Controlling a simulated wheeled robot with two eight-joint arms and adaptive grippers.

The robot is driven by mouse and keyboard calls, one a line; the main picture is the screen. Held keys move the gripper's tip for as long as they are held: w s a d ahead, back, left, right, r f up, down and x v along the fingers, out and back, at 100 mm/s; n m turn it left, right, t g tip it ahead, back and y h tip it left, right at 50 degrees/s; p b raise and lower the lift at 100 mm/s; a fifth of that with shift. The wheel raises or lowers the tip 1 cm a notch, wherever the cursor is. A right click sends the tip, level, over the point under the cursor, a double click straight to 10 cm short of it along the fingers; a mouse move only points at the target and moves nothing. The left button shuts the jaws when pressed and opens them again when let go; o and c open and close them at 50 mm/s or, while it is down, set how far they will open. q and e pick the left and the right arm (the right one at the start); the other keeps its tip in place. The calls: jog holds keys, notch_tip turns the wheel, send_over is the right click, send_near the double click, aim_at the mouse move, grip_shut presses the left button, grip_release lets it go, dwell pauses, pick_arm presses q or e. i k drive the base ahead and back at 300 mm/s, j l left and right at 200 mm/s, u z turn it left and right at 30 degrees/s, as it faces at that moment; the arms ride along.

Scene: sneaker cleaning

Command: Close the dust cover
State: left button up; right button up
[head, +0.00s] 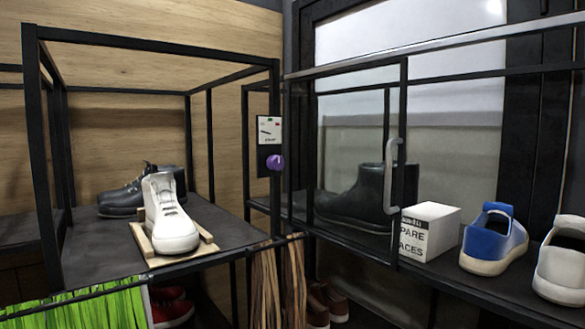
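The dust cover appears to be the clear panel in a thin black frame (403,110) at the middle right, with a grey upright handle (390,175) near its right edge. It stands to the right of the black-framed case (34,130), whose front looks open. In the case a white sneaker (168,215) stands on a small wooden rack (148,247). A dark boot (362,195) shows behind the panel. I cannot tell how the panel joins the case. Neither of my grippers is in view.
A control box (270,133) with a purple knob (274,162) sits on the case's right post. Dark shoes (120,203) stand behind the white sneaker. On the right shelf are a white spare-laces box (430,232), a blue shoe (493,240) and a white shoe (563,262). Brown laces (265,290) hang below.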

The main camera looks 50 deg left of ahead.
aim_at(400, 141)
jog(key=u, duration=1.6)
